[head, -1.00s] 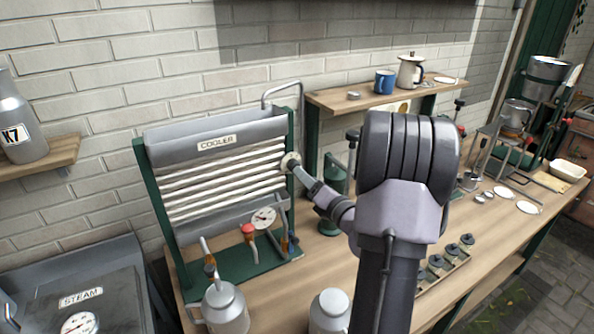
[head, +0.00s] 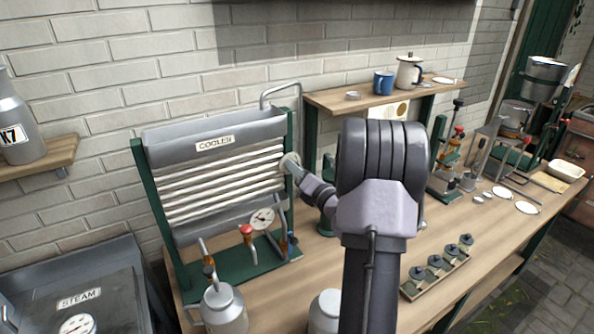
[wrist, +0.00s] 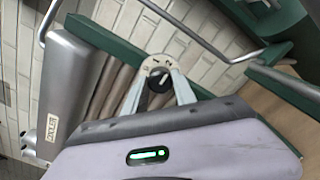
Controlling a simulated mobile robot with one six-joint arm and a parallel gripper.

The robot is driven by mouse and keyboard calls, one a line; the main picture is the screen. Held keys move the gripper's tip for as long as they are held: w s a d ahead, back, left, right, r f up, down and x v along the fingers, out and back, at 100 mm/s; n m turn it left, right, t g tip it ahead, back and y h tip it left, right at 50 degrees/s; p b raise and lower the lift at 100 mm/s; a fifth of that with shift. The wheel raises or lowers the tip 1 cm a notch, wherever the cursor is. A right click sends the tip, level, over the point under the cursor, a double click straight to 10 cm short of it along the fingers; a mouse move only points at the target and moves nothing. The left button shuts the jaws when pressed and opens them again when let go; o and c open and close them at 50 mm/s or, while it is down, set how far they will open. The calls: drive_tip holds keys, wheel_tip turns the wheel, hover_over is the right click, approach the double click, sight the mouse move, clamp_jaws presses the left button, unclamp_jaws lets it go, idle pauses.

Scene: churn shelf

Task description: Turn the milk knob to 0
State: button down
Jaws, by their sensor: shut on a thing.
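The milk knob (wrist: 159,80) is black with a white pointer line, in front of a pale round dial plate (wrist: 155,63) on the green side post of the cooler. In the wrist view the pointer runs slantwise across the knob; the dial marks are too small to read. My gripper (wrist: 158,86) is shut on the knob, one finger on each side. In the head view the pale dial disc (head: 289,161) shows at the cooler's right post, with my gripper (head: 297,167) against it; the knob itself is hidden there.
The cooler (head: 215,144) stands on the wooden bench (head: 290,284). A gauge (head: 262,219) and a red-topped valve (head: 246,232) sit at its base. Metal cans (head: 222,308) stand in front. A raised shelf (head: 340,101) holds a blue mug and a pot to the right.

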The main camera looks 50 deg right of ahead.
drive_tip(key=shift+n, duration=0.3)
drive_tip(key=n+b, duration=1.7)
drive_tip(key=shift+a+f, duration=0.1)
drive_tip(key=shift+f, duration=0.05)
drive_tip(key=shift+n, duration=0.3)
idle(0.3)
drive_tip(key=c, duration=1)
unclamp_jaws()
